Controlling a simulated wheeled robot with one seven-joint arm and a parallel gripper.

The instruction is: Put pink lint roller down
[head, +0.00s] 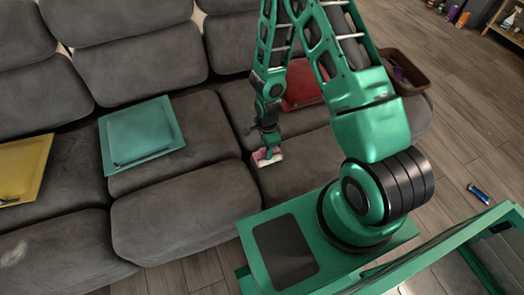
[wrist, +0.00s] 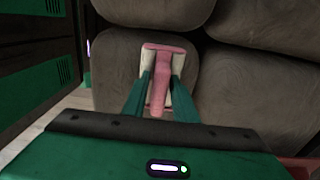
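The pink lint roller (wrist: 160,85) lies between the two fingers of my gripper (wrist: 161,78) in the wrist view. Its wide pink head is at the fingertips and its handle points back towards the palm. The pale finger pads seem to press on both its sides. In the head view my gripper (head: 268,150) points down at the front of a grey sofa seat, with the pink roller (head: 266,157) at its tip. I cannot tell whether the roller touches the cushion.
The grey sofa (head: 185,210) fills the left and middle. On its seats lie a yellow folder-like item (head: 25,165), a teal one (head: 140,132) and a red one (head: 303,88). A brown tray (head: 412,85) is behind my arm. A blue can-like item (head: 478,194) lies on the wooden floor.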

